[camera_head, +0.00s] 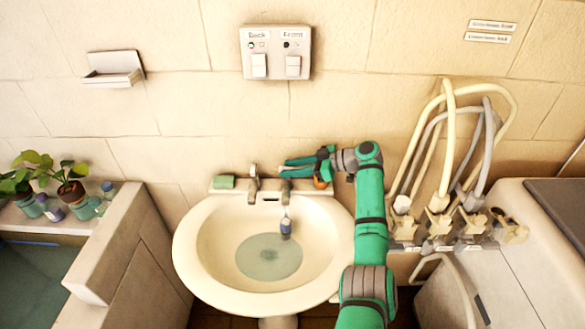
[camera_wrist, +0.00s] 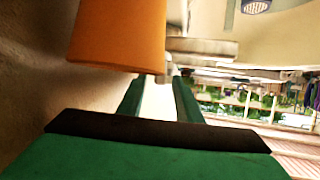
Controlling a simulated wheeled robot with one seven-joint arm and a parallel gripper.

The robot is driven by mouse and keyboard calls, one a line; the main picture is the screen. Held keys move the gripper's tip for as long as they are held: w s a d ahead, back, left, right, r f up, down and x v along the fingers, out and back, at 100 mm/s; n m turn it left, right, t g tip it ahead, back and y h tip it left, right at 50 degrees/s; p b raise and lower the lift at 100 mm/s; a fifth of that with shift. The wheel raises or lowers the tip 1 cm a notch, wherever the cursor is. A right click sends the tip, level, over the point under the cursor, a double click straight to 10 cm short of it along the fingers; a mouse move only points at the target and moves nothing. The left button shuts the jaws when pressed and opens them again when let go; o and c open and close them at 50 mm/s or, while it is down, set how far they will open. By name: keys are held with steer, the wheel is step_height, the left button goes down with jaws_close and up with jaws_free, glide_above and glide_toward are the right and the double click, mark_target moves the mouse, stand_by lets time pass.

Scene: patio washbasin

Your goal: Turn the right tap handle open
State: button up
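The white washbasin (camera_head: 190,258) has two metal taps at its back edge. The right tap (camera_head: 285,188) is next to my gripper (camera_head: 287,168), which reaches in from the right, just above the tap. The left tap (camera_head: 254,182) stands apart to the left. In the wrist view the green fingers of my gripper (camera_wrist: 158,98) are apart, with a pale strip showing between them. A grey metal tap part (camera_wrist: 200,46) lies ahead, just beyond the fingers. My fingers partly hide the right tap's handle; contact cannot be told.
An orange object (camera_head: 320,183), also large in the wrist view (camera_wrist: 118,35), sits close beside my gripper. A green soap bar (camera_head: 223,182) lies on the back left ledge. A blue-grey item (camera_head: 286,228) is in the bowl. Hoses (camera_head: 447,130) hang at the right.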

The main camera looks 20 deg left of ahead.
steer(key=shift+a+r, duration=0.1)
steer(key=shift+r, duration=0.45)
steer(key=s+d+r, duration=0.3)
steer(key=s+r, duration=0.9)
steer(key=s, duration=0.1)
steer(key=shift+s+d, duration=0.3)
steer(key=shift+d, duration=0.05)
